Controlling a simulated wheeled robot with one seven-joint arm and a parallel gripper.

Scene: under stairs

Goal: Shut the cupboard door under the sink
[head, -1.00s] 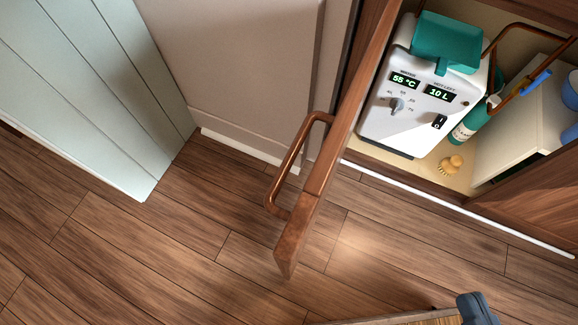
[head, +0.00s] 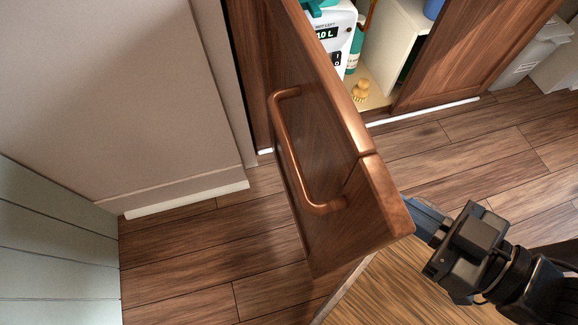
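The cupboard door (head: 318,150) is brown wood and stands open, sticking out from the cupboard toward the lower middle of the head view. Its copper bar handle (head: 292,160) is on the left face. My gripper (head: 418,212) is at the lower right, beside the door's free end on the side facing the cupboard's inside. Its fingertips are partly hidden behind the door's edge, so I cannot tell whether they touch the door or how far apart they are.
Inside the cupboard are a yellow brush (head: 360,90), a teal bottle (head: 355,50) and a cream box (head: 398,35). A second brown door (head: 460,50) is on the right. Pale panels (head: 50,245) stand at the left. Wood floor (head: 200,262) is clear left of the door.

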